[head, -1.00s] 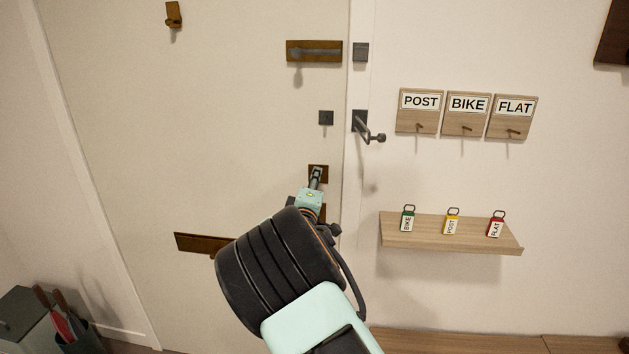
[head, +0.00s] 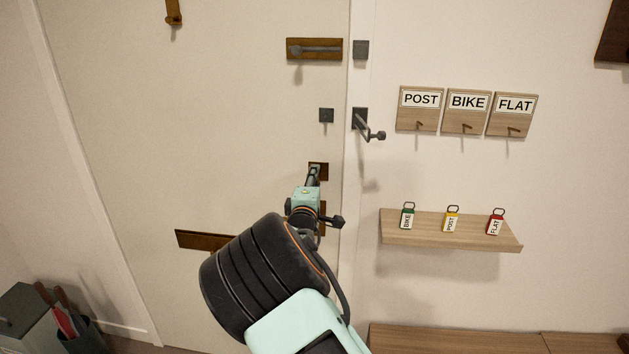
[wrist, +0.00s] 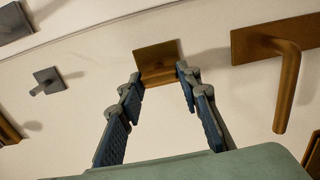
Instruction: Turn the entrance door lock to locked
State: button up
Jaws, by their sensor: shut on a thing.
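The entrance door (head: 200,130) is a pale panel filling the left of the head view. Its lock (head: 322,166) has a brown square plate at the door's right edge, partly hidden by my gripper. In the wrist view the lock plate (wrist: 155,52) has a brown turn piece (wrist: 158,76) at its lower edge, between the fingertips. My gripper (head: 313,172) is at the lock; in the wrist view its fingers (wrist: 159,76) are shut on the turn piece from both sides. The exact angle of the turn piece is hard to tell.
A brown lever handle (wrist: 287,85) is right of the lock in the wrist view. A sliding bolt (head: 314,49) and a hook with a stay (head: 368,125) are higher up. A shelf (head: 450,236) with tagged keys is on the right wall.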

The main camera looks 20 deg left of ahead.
jog(key=o, duration=1.2)
jog(key=shift+c, duration=0.2)
jog(key=shift+s, duration=0.1)
jog(key=v, duration=1.1)
jog(key=shift+s, duration=0.4)
